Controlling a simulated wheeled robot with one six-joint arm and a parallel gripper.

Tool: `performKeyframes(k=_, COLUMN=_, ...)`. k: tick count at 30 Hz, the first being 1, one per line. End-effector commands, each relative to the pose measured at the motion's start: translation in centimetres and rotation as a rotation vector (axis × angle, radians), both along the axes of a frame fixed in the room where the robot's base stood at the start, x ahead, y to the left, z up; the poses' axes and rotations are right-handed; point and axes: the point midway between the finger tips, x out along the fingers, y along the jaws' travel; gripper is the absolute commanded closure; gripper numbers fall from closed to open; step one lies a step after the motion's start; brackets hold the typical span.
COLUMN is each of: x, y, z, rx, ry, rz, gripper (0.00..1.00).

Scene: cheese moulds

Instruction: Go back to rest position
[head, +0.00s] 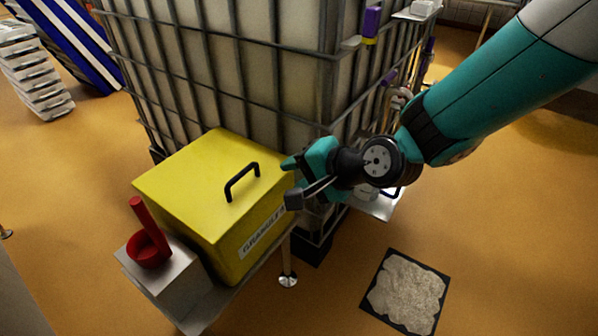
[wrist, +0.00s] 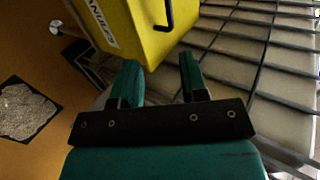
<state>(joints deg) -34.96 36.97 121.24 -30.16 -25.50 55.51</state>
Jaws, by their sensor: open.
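My gripper (head: 290,180) is open and empty, at the right end of a yellow box in the head view. In the wrist view its two teal fingers (wrist: 158,78) stand apart with nothing between them. The yellow box (head: 190,180) has a black handle (head: 242,182) on its lid and a partly hidden label on its front. The lid looks closed. The box also shows ahead of the fingers in the wrist view (wrist: 135,30). I cannot tell whether a finger touches the box.
A caged tank (head: 240,60) stands right behind the box and close to my arm. A red scoop (head: 149,247) rests on a small pale block (head: 170,275) at left. A dark-edged square with pale material (head: 407,292) is on the orange floor. The floor at right is mostly clear.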

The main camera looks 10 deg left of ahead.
Motion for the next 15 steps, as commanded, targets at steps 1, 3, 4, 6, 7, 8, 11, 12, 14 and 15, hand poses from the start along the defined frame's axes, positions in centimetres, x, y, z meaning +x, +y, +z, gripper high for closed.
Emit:
performKeyframes(k=1, x=0.0, y=0.0, z=0.0, rx=0.000, ry=0.000, rz=0.000, gripper=0.60)
performKeyframes(k=3, x=0.0, y=0.0, z=0.0, rx=0.000, ry=0.000, rz=0.000, gripper=0.60)
performKeyframes(k=4, x=0.0, y=0.0, z=0.0, rx=0.000, ry=0.000, rz=0.000, gripper=0.60)
performKeyframes(k=6, x=0.0, y=0.0, z=0.0, rx=0.000, ry=0.000, rz=0.000, gripper=0.60)
performKeyframes(k=7, x=0.0, y=0.0, z=0.0, rx=0.000, ry=0.000, rz=0.000, gripper=0.60)
performKeyframes(k=8, x=0.0, y=0.0, z=0.0, rx=0.000, ry=0.000, rz=0.000, gripper=0.60)
performKeyframes(k=11, x=-0.1, y=-0.6, z=0.7, rx=-0.020, ry=-0.013, rz=0.017, gripper=0.60)
performKeyframes(k=12, x=-0.2, y=-1.2, z=1.5, rx=-0.040, ry=-0.028, rz=0.035, gripper=0.60)
performKeyframes(k=14, x=-0.6, y=-2.7, z=2.9, rx=-0.087, ry=-0.057, rz=0.080, gripper=0.60)
performKeyframes(k=15, x=-1.1, y=-4.0, z=4.1, rx=-0.129, ry=-0.084, rz=0.120, gripper=0.60)
